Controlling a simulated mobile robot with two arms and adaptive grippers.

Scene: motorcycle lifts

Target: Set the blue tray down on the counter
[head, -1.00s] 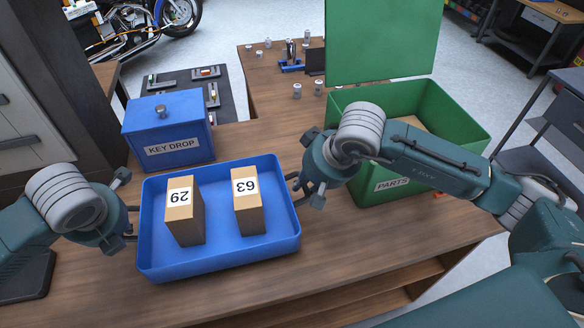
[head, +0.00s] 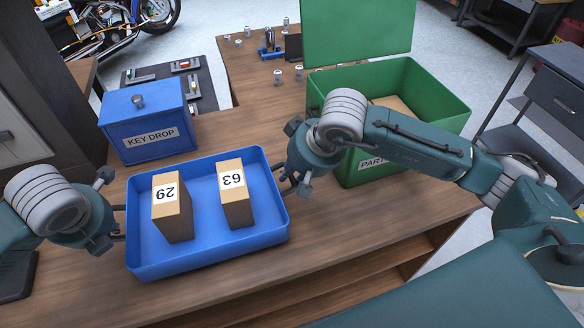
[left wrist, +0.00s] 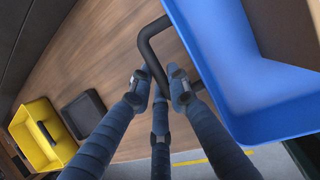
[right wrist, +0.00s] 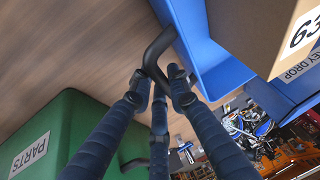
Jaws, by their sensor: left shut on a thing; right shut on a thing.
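The blue tray (head: 207,258) is over the near part of the wooden counter (head: 350,228), roughly level. Two boxes stand in it, one labelled 29 (head: 172,212) and one labelled 63 (head: 236,200). My left gripper (head: 119,222) is shut on the tray's left handle, a dark bar in the left wrist view (left wrist: 149,48). My right gripper (head: 286,182) is shut on the right handle, which shows in the right wrist view (right wrist: 158,48). I cannot tell whether the tray's underside touches the counter.
A blue KEY DROP box (head: 147,122) stands just behind the tray. A green PARTS bin (head: 440,98) stands behind my right arm. A yellow container (left wrist: 38,135) shows in the left wrist view. Bare counter lies right of the tray and along the front edge.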

